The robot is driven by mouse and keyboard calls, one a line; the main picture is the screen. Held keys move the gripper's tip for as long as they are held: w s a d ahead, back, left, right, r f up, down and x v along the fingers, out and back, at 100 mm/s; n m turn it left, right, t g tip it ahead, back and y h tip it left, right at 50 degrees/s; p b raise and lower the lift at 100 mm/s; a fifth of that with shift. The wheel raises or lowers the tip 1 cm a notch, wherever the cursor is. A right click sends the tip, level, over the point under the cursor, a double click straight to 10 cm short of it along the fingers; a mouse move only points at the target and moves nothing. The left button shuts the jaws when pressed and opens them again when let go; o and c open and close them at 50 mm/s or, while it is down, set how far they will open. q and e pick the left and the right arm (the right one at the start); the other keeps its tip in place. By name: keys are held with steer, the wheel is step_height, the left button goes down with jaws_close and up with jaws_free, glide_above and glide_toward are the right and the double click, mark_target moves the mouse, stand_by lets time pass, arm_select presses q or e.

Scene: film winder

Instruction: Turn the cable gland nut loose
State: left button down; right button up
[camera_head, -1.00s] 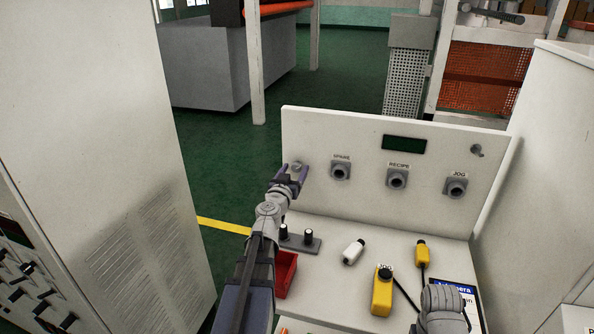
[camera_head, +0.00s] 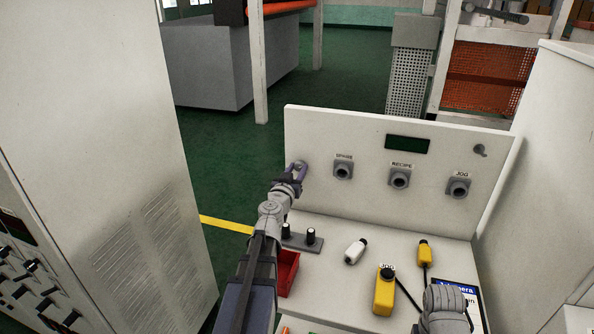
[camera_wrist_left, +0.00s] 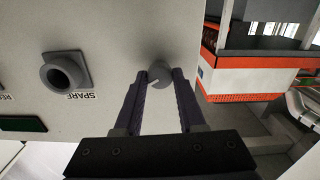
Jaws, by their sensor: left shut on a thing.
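The cable gland nut (camera_wrist_left: 160,74) is a grey round part low on the picture's upper middle in the left wrist view, on the white panel near its edge. In the head view, my left gripper (camera_head: 296,172) is at the left edge of the upright panel (camera_head: 430,198). In the left wrist view, its two dark fingers (camera_wrist_left: 160,82) lie on either side of the nut and are shut on it. The fingers partly hide the nut in the head view. My right arm shows at the lower right, but its gripper is not in view.
The panel bears grey sockets labelled SPARE (camera_head: 343,170), RECIPE (camera_head: 399,179) and JOG (camera_head: 458,186). On the desk are a white connector (camera_head: 354,251), a yellow connector (camera_head: 425,252), a yellow pendant (camera_head: 384,292), a red bin (camera_head: 287,271) and a two-knob block (camera_head: 301,240).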

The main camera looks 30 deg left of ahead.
arm_select(q)
steer(key=shift+n, duration=0.3)
steer(key=n, duration=1.1)
steer(key=shift+n, duration=0.3)
steer(key=n, duration=0.6)
steer(key=shift+f, duration=0.1)
steer(key=n, duration=0.5)
steer(key=shift+n, duration=0.5)
steer(key=c, duration=0.5)
jaws_free()
